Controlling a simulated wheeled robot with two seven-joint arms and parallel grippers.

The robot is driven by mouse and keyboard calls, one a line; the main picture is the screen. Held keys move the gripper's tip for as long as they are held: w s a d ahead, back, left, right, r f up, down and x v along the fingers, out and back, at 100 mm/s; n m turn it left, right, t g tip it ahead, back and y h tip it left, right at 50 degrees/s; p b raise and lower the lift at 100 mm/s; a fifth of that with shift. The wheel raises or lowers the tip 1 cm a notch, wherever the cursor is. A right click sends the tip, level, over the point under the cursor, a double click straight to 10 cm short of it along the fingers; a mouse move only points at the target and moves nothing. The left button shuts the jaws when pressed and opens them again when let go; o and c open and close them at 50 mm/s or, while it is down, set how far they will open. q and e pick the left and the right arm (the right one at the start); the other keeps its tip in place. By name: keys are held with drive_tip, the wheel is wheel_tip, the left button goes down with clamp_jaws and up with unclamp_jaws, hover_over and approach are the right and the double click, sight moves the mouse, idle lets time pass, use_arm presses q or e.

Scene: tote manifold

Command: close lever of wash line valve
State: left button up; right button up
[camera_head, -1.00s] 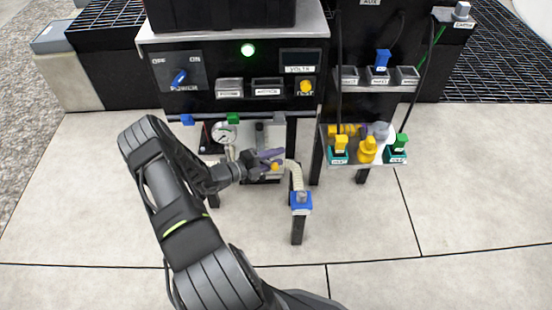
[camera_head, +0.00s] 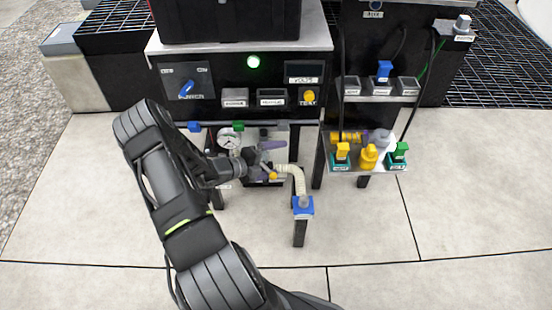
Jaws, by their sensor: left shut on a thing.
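A purple lever handle (camera_head: 272,145) shows at the pipework under the black control panel, just right of the pressure gauge (camera_head: 229,139). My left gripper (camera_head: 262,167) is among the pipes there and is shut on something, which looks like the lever. Its fingertips and the exact grip are small and partly hidden by the wrist. A small yellow part (camera_head: 273,176) shows beside the fingers. A pale hose (camera_head: 298,176) curves from there down to a blue fitting on a post (camera_head: 303,206). The valve body is mostly hidden. My right gripper is not in view.
The control panel (camera_head: 230,105) with a lit green lamp overhangs the pipework. To the right, a shelf (camera_head: 347,167) carries yellow and green valves. Blue and green tags (camera_head: 194,126) line the upper pipe. The tiled floor (camera_head: 380,235) in front is clear.

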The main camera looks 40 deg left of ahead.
use_arm(q)
drive_tip(key=shift+s+a+r+p, duration=0.25)
drive_tip(key=shift+s+a+r, duration=0.25)
drive_tip(key=shift+s, duration=0.3)
drive_tip(key=shift+s+a+r+p, duration=0.2)
drive_tip(key=shift+s+a+r, duration=0.1)
drive_tip(key=shift+s+a, duration=0.4)
drive_tip(key=shift+s+a+r+p, duration=0.25)
drive_tip(key=shift+s+a+r, duration=0.2)
drive_tip(key=shift+s, duration=0.4)
drive_tip(key=shift+c, duration=0.5)
drive_tip(key=shift+s+a, duration=0.2)
drive_tip(key=shift+s, duration=0.1)
drive_tip(key=c, duration=0.8)
drive_tip(key=shift+s+a+r, duration=0.1)
drive_tip(key=shift+s, duration=0.25)
drive_tip(key=shift+c, duration=0.5)
drive_tip(key=shift+s+a, duration=0.2)
drive_tip(key=shift+s, duration=0.4)
drive_tip(key=shift+f, duration=0.2)
